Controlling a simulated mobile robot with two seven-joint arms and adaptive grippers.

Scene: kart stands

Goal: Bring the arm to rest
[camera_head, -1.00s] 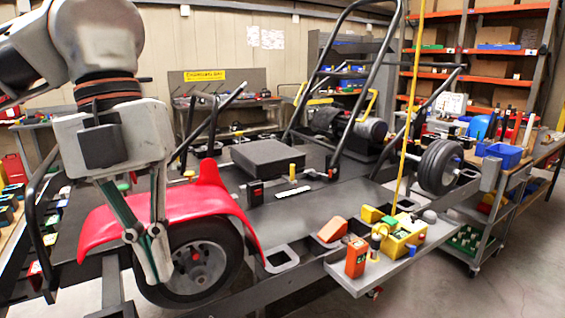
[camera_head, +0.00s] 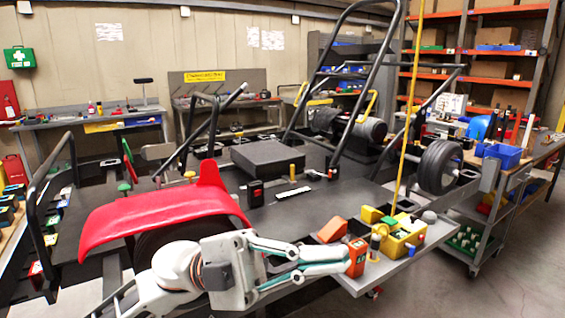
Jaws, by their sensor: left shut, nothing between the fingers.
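My left arm comes in low at the bottom of the picture. Its gripper (camera_head: 336,260) points right, with the fingers closed together at the tips and nothing between them. In the picture the fingertips end right at the orange device (camera_head: 357,256) on the kart's grey side tray (camera_head: 385,273). I cannot tell whether they touch it. The arm and wrist cover most of the front wheel below the red fender (camera_head: 160,214). My right gripper is not in view.
The kart frame, with a black box (camera_head: 267,157) on its deck, fills the middle. A yellow pole (camera_head: 408,120) rises behind the tray, which also holds a yellow box (camera_head: 398,243). A shelf cart (camera_head: 485,215) stands at right. Grey floor is open at lower right.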

